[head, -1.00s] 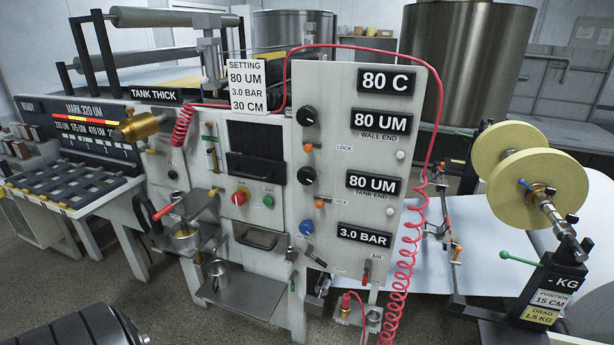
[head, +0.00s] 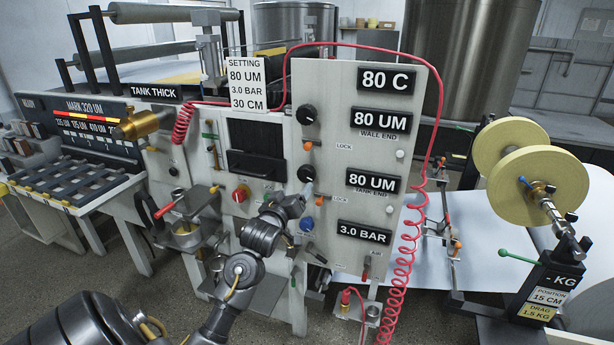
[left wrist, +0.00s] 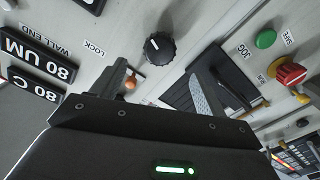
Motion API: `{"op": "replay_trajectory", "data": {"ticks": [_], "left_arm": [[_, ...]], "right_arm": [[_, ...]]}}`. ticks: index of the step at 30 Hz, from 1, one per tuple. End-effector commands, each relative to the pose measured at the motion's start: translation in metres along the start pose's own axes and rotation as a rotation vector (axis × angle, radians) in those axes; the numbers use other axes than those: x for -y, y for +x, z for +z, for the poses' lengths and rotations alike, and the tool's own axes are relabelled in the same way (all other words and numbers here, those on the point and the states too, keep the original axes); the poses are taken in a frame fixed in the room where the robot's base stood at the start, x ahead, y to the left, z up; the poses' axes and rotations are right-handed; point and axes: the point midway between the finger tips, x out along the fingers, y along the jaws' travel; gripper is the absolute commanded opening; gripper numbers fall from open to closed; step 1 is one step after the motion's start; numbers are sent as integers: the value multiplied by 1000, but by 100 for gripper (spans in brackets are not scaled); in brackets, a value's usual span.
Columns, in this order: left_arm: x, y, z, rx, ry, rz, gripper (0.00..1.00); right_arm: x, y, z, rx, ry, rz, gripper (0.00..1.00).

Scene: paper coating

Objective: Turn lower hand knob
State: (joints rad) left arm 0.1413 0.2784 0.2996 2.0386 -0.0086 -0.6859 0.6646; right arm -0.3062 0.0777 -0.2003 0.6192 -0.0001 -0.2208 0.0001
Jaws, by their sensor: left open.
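The lower hand knob (head: 306,174) is a round black knob on the grey control panel, left of the TANK END display reading 80 UM (head: 373,183). My left gripper (head: 305,190) is just below and in front of it in the head view. In the left wrist view, the knob (left wrist: 159,47) lies ahead of the gap between two spread fingers (left wrist: 163,85), apart from both. The left gripper is open and empty. The orange lock lever (left wrist: 130,82) shows beside one finger. My right gripper is out of view.
The upper black knob (head: 306,114) sits above on the same panel. A blue button (head: 307,224) is just below the gripper. A coiled red air hose (head: 400,265) hangs at the panel's right. A red knob (left wrist: 290,75) and green button (left wrist: 266,39) are farther right in the wrist view.

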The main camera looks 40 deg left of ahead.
Motion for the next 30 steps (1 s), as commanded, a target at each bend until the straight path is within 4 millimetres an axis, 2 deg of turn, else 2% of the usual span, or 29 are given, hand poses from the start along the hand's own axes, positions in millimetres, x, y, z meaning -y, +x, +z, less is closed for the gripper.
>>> {"op": "replay_trajectory", "data": {"ticks": [5,18,24,30], "left_arm": [[0,13,-1,1,1,0,74],[0,90,0,2,2,-1,74],[0,106,1,2,3,0,74],[0,108,2,2,3,0,74]], "right_arm": [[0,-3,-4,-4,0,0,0],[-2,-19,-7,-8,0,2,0],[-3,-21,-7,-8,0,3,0],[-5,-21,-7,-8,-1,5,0]]}}
